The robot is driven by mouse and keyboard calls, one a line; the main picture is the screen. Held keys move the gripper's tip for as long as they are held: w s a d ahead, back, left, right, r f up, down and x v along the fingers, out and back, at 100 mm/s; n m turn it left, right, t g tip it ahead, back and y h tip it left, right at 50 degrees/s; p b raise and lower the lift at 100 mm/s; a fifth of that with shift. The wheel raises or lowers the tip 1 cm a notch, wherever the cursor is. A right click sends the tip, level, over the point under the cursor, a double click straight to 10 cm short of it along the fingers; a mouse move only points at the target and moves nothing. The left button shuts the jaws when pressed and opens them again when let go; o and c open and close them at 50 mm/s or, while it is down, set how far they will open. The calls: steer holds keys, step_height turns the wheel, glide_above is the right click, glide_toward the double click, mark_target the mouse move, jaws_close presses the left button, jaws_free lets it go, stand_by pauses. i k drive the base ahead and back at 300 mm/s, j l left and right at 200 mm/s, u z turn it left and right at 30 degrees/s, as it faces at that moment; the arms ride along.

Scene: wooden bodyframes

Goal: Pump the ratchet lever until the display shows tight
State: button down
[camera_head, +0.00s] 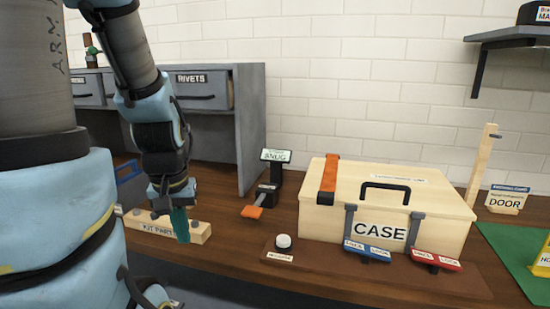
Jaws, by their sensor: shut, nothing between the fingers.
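The ratchet (268,190) is a black device standing on the bench left of the case. Its lever ends in an orange tip (252,211) that points toward the front left, low over the bench. The small display (276,156) on top reads SNUG. An orange strap (329,176) runs over the left part of the case. My gripper (172,196) is shut and empty, pointing down at the left, well apart from the lever. A teal piece shows just below it; I cannot tell whether it is a finger or a separate thing.
The wooden case (385,200) has a black handle and blue and red latch tabs. A white button (283,241) stands before it. A wooden block (140,224) lies near my gripper. A grey drawer cabinet (248,120) stands behind. A green mat (520,255) is at right.

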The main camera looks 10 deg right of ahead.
mark_target(254, 212)
steer(key=u, duration=1.55)
steer(key=k, duration=0.85)
